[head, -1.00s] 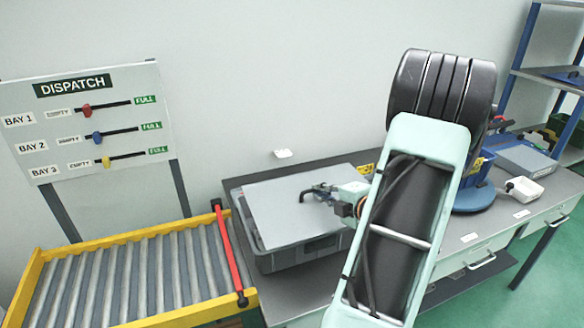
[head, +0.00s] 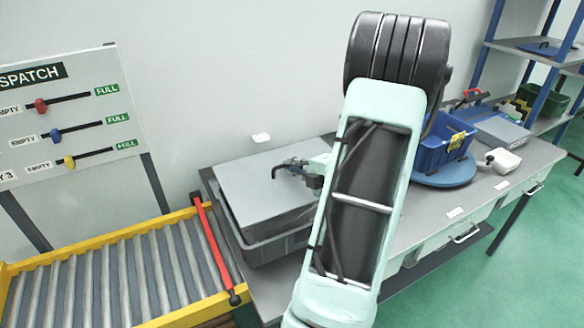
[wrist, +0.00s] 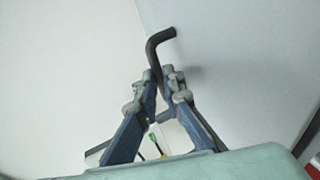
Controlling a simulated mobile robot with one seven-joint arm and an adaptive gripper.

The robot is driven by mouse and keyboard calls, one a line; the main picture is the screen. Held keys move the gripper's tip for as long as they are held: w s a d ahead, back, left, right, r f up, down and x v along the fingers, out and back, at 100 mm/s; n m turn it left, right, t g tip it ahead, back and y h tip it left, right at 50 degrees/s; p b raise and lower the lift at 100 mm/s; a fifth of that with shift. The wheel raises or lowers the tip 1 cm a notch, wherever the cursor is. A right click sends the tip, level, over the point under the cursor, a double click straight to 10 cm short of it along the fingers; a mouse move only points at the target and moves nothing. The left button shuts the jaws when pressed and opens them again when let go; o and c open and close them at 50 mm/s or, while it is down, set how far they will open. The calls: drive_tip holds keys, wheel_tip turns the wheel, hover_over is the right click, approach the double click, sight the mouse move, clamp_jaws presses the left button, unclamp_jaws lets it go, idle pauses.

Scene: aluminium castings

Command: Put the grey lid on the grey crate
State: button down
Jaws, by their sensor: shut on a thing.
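The grey lid (head: 258,190) is a flat plate with a dark bent handle (head: 287,165). It lies over the grey crate (head: 272,249) on the bench in the head view, with a strip of the crate's inside showing along the left. The lid looks slightly raised and offset from the rim; whether it touches is unclear. My gripper (head: 306,171) is shut on the handle. In the wrist view, my gripper (wrist: 163,82) pinches the handle (wrist: 158,52) with the pale lid (wrist: 225,60) behind it. My arm hides the right side of the crate.
A roller conveyor (head: 110,275) with a red bar (head: 213,250) adjoins the bench at left. A dispatch board (head: 65,110) stands behind it. Right of my arm, a blue bin (head: 432,155) sits on a round blue base (head: 446,174). A white scoop-like item (head: 504,160) lies further right.

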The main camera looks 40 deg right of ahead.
sight(292, 182)
drive_tip(key=shift+f+b, duration=2.8)
drive_tip(key=shift+f, duration=0.1)
drive_tip(key=shift+b, duration=0.75)
drive_tip(key=shift+f+b, duration=1.1)
drive_tip(key=shift+b, duration=0.1)
drive_tip(key=c, duration=2)
unclamp_jaws()
drive_tip(key=v, duration=1.2)
drive_tip(key=shift+d, duration=0.1)
